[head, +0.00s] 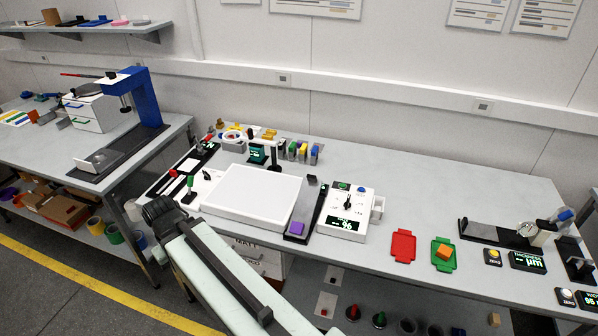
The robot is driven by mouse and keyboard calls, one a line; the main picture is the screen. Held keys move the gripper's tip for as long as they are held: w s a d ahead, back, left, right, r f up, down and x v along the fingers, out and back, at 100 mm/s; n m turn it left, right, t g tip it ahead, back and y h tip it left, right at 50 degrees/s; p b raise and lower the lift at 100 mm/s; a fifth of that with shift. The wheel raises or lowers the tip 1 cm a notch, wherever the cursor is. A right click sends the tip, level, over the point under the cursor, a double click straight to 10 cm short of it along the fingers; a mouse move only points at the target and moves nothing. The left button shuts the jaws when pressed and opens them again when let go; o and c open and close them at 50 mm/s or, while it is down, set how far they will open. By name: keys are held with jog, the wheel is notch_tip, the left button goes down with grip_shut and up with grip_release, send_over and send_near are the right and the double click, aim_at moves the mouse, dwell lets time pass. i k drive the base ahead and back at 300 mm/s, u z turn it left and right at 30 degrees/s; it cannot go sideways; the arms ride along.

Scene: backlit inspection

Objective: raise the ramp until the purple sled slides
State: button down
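The purple sled (297,229) is a small block at the near end of a narrow dark strip (318,204), which looks like the ramp. The strip runs away from the bench's front edge, between the white panel and a white control box. It looks low and close to flat, but I cannot tell its exact tilt. My gripper (160,211) is dark and sits at the bench's front edge, left of the white panel and well apart from the sled. Its fingers are too unclear to tell open from shut.
A bright white panel (252,196) fills the bench left of the ramp. The control box (346,212) with a dial and display stands right of it. Red (403,247) and green (443,254) trays lie further right; an orange block (444,252) is on the green one. The back right bench is clear.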

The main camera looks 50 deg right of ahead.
aim_at(308, 193)
jog(key=u, duration=0.15)
jog(key=i, duration=1)
jog(key=u, duration=0.05)
